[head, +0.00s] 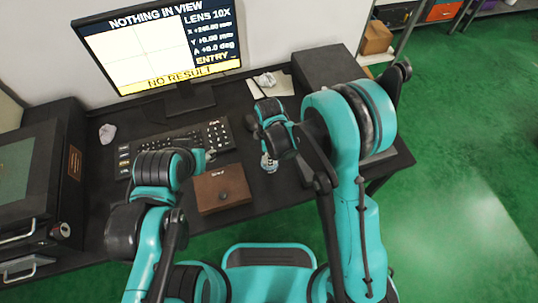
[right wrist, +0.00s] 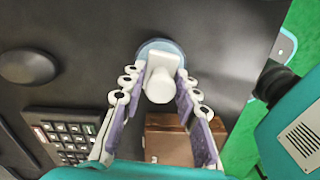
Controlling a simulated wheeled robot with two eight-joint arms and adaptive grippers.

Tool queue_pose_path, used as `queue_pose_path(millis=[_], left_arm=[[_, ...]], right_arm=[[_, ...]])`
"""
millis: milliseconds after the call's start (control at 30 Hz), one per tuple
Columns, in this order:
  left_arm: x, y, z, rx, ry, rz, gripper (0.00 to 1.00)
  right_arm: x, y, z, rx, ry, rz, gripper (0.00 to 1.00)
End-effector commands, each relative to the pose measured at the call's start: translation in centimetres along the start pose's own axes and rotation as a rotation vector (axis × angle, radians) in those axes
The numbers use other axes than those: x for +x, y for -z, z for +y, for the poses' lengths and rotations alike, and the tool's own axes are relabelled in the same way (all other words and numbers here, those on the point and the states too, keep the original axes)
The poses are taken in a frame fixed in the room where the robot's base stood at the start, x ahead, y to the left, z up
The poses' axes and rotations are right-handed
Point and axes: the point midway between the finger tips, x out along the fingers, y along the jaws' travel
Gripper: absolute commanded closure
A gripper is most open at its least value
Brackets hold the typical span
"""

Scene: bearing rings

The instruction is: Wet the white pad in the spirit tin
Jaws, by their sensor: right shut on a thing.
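In the right wrist view, my right gripper (right wrist: 161,82) is shut on the white pad (right wrist: 160,84), a pale block with a round end. Directly behind the pad is a round blue-grey rim, which looks like the spirit tin (right wrist: 148,46). Whether the pad touches the tin or is inside it is hidden. In the head view, the tin (head: 269,164) stands on the dark desk below my right gripper (head: 268,150), just right of the brown box. My left gripper (head: 207,156) is over the keyboard's front edge, its fingers too small to read.
A brown box (head: 221,188) sits at the desk's front, with a keyboard (head: 180,145) behind it. A monitor (head: 160,45) reads "NOTHING IN VIEW" and "NO RESULT". Crumpled white pieces lie at left (head: 107,133) and behind my right gripper (head: 265,80). A dark cabinet stands at left.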

Motion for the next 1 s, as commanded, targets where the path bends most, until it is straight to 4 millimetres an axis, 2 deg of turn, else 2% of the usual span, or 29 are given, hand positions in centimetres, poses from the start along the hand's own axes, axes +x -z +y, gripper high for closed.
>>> queue_pose_path(millis=[1000], left_arm=[[0.8,-0.6,0.0,0.000,0.000,0.000,0.60]], right_arm=[[1.1,0.0,0.0,0.000,0.000,0.000,0.93]])
